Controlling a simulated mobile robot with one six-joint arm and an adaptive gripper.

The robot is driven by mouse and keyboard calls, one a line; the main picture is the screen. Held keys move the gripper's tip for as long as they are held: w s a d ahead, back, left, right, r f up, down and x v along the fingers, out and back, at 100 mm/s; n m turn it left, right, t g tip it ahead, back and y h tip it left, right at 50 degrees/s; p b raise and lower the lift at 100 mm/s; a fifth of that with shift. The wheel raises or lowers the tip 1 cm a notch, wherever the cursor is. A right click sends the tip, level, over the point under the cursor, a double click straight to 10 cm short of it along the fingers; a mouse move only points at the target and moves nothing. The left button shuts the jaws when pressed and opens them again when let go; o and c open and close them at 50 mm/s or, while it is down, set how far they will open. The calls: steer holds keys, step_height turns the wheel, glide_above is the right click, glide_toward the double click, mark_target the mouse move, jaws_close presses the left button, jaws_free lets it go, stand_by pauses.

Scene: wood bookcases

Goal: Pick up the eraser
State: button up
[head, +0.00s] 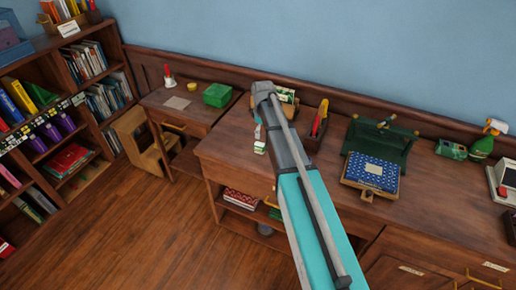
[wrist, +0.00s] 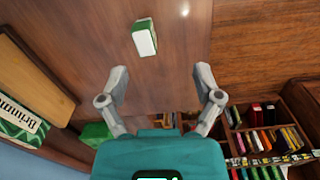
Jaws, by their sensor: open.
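The eraser, a small block with a white face and green sides, lies on the wooden desk near its front edge. It shows in the head view (head: 260,147) just left of my arm, and in the wrist view (wrist: 146,40) at the upper middle. My gripper (wrist: 161,74) is open and empty, its two fingers spread wide. In the wrist view the eraser appears beyond the fingertips, a little left of centre and apart from them. In the head view my arm hides most of the gripper.
A wooden tray (wrist: 40,75) with a green-and-white box (wrist: 20,118) is at the left of the wrist view. Bare desk (head: 230,140) lies left of the eraser.

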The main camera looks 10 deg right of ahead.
steer(key=n, duration=0.2)
glide_above(260, 144)
steer(key=shift+w+d, duration=0.1)
steer(key=shift+f, duration=0.15)
step_height(260, 144, down, 8)
steer(key=b, duration=0.8)
steer(key=shift+f+b, duration=0.2)
steer(key=shift+b, duration=0.1)
stand_by(0.4)
steer(key=shift+f+b, duration=2.6)
jaws_close()
steer(key=shift+r, duration=0.2)
